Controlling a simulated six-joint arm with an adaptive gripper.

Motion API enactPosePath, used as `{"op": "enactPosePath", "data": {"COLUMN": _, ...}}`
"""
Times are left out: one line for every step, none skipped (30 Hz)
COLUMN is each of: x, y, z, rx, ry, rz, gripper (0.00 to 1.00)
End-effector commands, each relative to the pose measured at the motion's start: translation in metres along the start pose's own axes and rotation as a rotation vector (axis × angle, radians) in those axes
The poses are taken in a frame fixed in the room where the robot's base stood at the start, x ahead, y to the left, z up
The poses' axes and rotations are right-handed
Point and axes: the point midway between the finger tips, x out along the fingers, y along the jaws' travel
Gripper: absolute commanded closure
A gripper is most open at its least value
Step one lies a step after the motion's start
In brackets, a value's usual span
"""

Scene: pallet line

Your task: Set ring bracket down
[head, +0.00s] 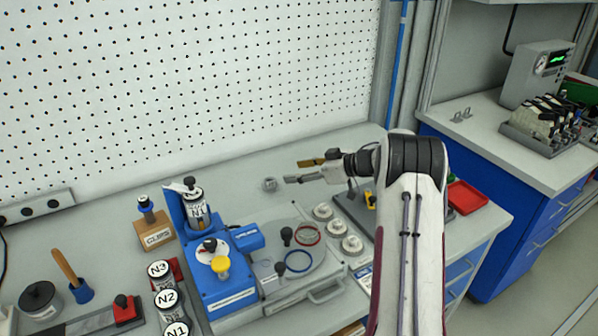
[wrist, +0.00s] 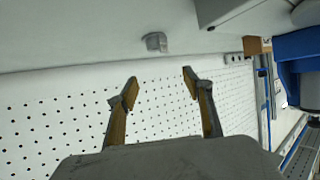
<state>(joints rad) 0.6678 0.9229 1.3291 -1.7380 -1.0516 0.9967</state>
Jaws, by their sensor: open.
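The ring bracket (head: 270,184) is a small grey piece on the bench top, just left of my gripper (head: 293,171) in the head view. In the wrist view the bracket (wrist: 155,42) lies on the pale bench surface beyond the fingertips. My gripper (wrist: 158,80) is open, with nothing between its two yellow-lined fingers. A gap shows between the fingertips and the bracket, and they look apart. The bracket's exact shape is too small to make out.
A blue machine with a canister labelled N1 (head: 197,213) stands at left of the bracket. A grey tray with coloured rings (head: 308,235) and several white round parts (head: 337,227) are in front. A pegboard wall (head: 200,90) stands behind. Bench around the bracket is clear.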

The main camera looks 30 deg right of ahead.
Motion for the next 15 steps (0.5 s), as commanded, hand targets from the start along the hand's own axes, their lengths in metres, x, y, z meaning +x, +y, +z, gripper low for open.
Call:
{"op": "enactPosePath", "data": {"x": 0.000, "y": 0.000, "z": 0.000, "rx": 0.000, "ry": 0.000, "rz": 0.000, "gripper": 0.49}}
{"op": "enactPosePath", "data": {"x": 0.000, "y": 0.000, "z": 0.000, "rx": 0.000, "ry": 0.000, "rz": 0.000, "gripper": 0.49}}
{"op": "enactPosePath", "data": {"x": 0.000, "y": 0.000, "z": 0.000, "rx": 0.000, "ry": 0.000, "rz": 0.000, "gripper": 0.49}}
{"op": "enactPosePath", "data": {"x": 0.000, "y": 0.000, "z": 0.000, "rx": 0.000, "ry": 0.000, "rz": 0.000, "gripper": 0.49}}
{"op": "enactPosePath", "data": {"x": 0.000, "y": 0.000, "z": 0.000, "rx": 0.000, "ry": 0.000, "rz": 0.000, "gripper": 0.49}}
{"op": "enactPosePath", "data": {"x": 0.000, "y": 0.000, "z": 0.000, "rx": 0.000, "ry": 0.000, "rz": 0.001, "gripper": 0.49}}
{"op": "enactPosePath", "data": {"x": 0.000, "y": 0.000, "z": -0.001, "rx": -0.001, "ry": 0.000, "rz": 0.002, "gripper": 0.49}}
{"op": "enactPosePath", "data": {"x": 0.000, "y": 0.000, "z": -0.002, "rx": -0.002, "ry": 0.001, "rz": 0.003, "gripper": 0.49}}
{"op": "enactPosePath", "data": {"x": 0.000, "y": 0.000, "z": -0.004, "rx": -0.004, "ry": 0.002, "rz": 0.007, "gripper": 0.49}}
{"op": "enactPosePath", "data": {"x": 0.000, "y": 0.001, "z": -0.006, "rx": -0.006, "ry": 0.002, "rz": 0.012, "gripper": 0.49}}
{"op": "enactPosePath", "data": {"x": 0.000, "y": 0.001, "z": -0.009, "rx": -0.008, "ry": 0.004, "rz": 0.018, "gripper": 0.49}}
{"op": "enactPosePath", "data": {"x": 0.000, "y": 0.002, "z": -0.014, "rx": -0.012, "ry": 0.006, "rz": 0.029, "gripper": 0.49}}
{"op": "enactPosePath", "data": {"x": -0.001, "y": 0.003, "z": -0.019, "rx": -0.017, "ry": 0.008, "rz": 0.039, "gripper": 0.49}}
{"op": "enactPosePath", "data": {"x": -0.001, "y": 0.003, "z": -0.024, "rx": -0.022, "ry": 0.010, "rz": 0.050, "gripper": 0.49}}
{"op": "enactPosePath", "data": {"x": -0.001, "y": 0.004, "z": -0.032, "rx": -0.029, "ry": 0.013, "rz": 0.068, "gripper": 0.49}}
